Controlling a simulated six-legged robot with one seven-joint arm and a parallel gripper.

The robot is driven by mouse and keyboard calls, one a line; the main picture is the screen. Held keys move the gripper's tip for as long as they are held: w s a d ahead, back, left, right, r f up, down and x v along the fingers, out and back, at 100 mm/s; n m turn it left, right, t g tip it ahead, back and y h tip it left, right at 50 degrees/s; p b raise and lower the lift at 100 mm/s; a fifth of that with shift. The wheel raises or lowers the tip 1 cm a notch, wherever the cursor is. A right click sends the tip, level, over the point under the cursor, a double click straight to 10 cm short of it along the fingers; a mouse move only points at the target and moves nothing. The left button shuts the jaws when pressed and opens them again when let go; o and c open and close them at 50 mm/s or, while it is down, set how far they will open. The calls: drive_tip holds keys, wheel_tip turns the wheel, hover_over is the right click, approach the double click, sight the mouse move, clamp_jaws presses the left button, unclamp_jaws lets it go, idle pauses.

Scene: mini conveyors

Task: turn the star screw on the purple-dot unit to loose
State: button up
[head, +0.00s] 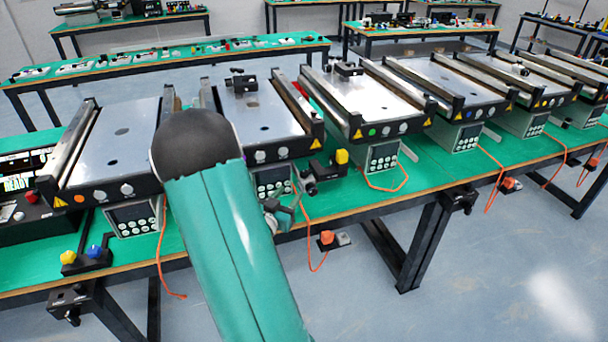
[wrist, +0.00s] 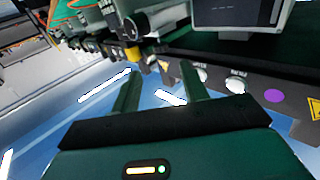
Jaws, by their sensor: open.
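The purple dot (wrist: 274,95) is on a dark front panel at the right of the wrist view, beside two pale round knobs (wrist: 219,80).
Several conveyors stand side by side on the long green bench (head: 415,177). Orange cables (head: 386,188) hang at its front. The floor (head: 470,290) in front of the bench is mostly clear.

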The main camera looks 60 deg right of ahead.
sight(302, 176)
drive_tip(key=d, duration=1.1)
drive_tip(key=shift+d, duration=0.15)
drive_tip(key=c, duration=0.9)
drive_tip(key=shift+c, duration=0.2)
